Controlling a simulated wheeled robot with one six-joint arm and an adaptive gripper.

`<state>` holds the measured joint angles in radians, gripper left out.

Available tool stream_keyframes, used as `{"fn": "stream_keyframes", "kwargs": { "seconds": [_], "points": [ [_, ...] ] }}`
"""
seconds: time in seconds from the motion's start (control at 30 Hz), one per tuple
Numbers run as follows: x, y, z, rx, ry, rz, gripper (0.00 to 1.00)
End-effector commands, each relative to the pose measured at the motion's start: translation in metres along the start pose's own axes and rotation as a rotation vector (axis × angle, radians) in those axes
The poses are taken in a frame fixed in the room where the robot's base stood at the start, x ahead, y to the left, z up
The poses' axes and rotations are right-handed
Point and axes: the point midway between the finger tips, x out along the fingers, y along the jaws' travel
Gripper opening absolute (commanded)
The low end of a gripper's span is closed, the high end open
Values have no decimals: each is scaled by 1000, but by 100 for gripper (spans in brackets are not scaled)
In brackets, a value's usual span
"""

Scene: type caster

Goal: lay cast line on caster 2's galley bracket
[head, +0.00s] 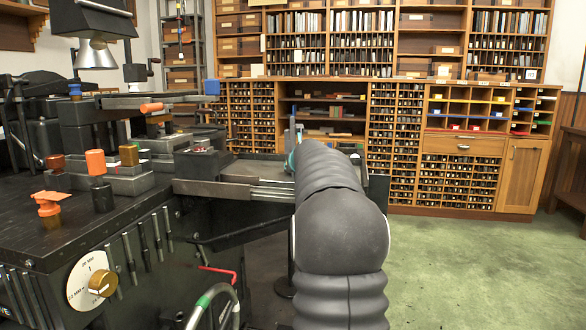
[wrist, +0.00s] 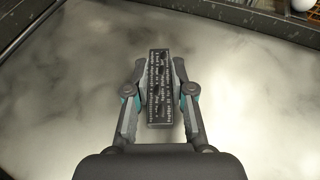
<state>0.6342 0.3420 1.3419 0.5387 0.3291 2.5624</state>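The cast line (wrist: 160,85) is a dark upright-looking block with rows of small pale lettering, in the middle of the wrist view. My gripper (wrist: 160,68) has one finger on each side of it, and the fingertips appear closed against its far part. Below lies a smooth, mottled metal surface (wrist: 70,85) with a dark raised rim; whether the block touches it I cannot tell. In the head view a flat metal tray (head: 255,170) juts from the caster, likely the galley bracket. My arm hides most of my gripper and the block there.
The black caster bench (head: 140,215) fills the left, with orange knobs, blocks and a dial (head: 92,281). A wooden type cabinet (head: 397,130) with many compartments stands behind. Green floor (head: 450,260) is open at right. A red-handled lever (head: 222,272) sits below the tray.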

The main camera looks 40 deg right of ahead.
Motion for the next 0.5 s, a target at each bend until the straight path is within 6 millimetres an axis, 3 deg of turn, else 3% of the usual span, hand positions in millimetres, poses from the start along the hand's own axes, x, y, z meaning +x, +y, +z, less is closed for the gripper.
{"fn": "stream_keyframes", "kwargs": {
  "seconds": [0.03, 0.1, 0.5],
  "points": [
    [0, 0, 0, 0, 1, 0, 37],
    [0, 0, 0, 0, 1, 0, 47],
    [-6, 0, 2, 0, -1, 0, 47]
  ]
}}
